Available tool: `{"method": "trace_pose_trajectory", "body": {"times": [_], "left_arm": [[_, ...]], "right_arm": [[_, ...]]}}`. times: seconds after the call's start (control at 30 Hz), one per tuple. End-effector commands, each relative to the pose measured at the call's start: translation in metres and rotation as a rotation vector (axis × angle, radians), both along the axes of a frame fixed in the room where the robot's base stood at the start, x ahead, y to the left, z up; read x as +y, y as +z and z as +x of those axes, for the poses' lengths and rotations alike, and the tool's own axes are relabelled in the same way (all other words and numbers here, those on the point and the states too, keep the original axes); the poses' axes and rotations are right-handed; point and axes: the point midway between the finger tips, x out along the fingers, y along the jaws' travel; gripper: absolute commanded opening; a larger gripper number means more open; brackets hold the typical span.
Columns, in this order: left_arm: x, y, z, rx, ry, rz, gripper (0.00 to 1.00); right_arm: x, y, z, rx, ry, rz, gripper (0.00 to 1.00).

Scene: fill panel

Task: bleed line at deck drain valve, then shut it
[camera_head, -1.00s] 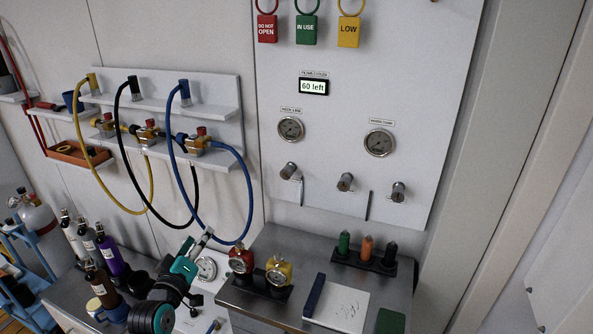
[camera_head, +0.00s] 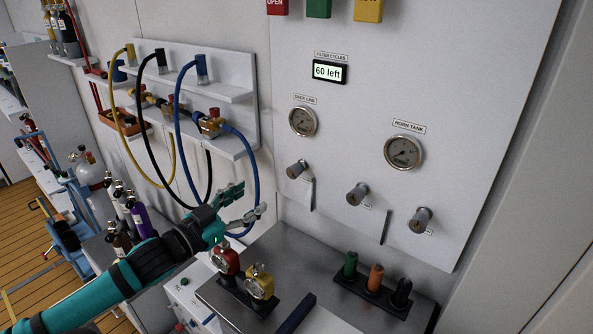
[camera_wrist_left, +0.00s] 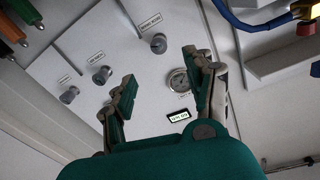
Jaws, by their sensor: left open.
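The white panel (camera_head: 340,120) carries a row of three metal valve knobs: the left knob (camera_head: 297,169) below the DECK LINE gauge (camera_head: 302,122), the middle knob (camera_head: 358,194) and the right knob (camera_head: 420,220). A thin lever or strip (camera_head: 313,193) hangs beside the left knob. My left gripper (camera_head: 250,203) is open and empty, left of and below the left knob, apart from it. In the left wrist view, the left knob (camera_wrist_left: 158,43) shows between the open fingers (camera_wrist_left: 160,68).
The HORN TANK gauge (camera_head: 403,152) and a "60 left" display (camera_head: 330,72) are on the panel. Red (camera_head: 225,263) and yellow (camera_head: 259,283) gauged units stand on the bench below the gripper. A blue hose (camera_head: 252,165) hangs close behind it. Space before the panel is clear.

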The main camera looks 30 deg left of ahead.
Motion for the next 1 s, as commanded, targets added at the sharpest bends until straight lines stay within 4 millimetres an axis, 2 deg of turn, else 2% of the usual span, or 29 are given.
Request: {"method": "trace_pose_trajectory", "body": {"times": [0.1,0.17,0.27,0.43,0.53,0.8,1.0], "left_arm": [[-0.002,0.004,0.021,-0.005,0.0,0.0,0.54],[-0.003,0.004,0.031,-0.005,0.001,-0.001,0.54],[-0.005,0.004,0.048,-0.005,0.001,-0.002,0.54],[-0.009,0.004,0.076,-0.003,0.002,-0.002,0.54],[-0.011,0.005,0.093,-0.004,0.002,0.0,0.54],[-0.016,0.004,0.133,-0.001,0.003,-0.002,0.54],[-0.019,0.002,0.147,0.0,0.002,-0.002,0.54]], "right_arm": [[0.011,0.002,-0.018,0.026,0.002,0.013,0.54],[0.012,0.004,-0.02,0.03,0.003,0.014,0.54],[0.008,0.007,-0.015,0.023,0.004,0.009,0.54],[-0.004,0.014,0.01,-0.015,0.002,-0.004,0.54],[-0.007,0.019,0.018,-0.028,-0.002,-0.007,0.54],[-0.008,0.029,0.007,-0.012,-0.002,-0.008,0.54],[-0.004,0.031,-0.002,0.003,0.0,-0.005,0.54]]}}
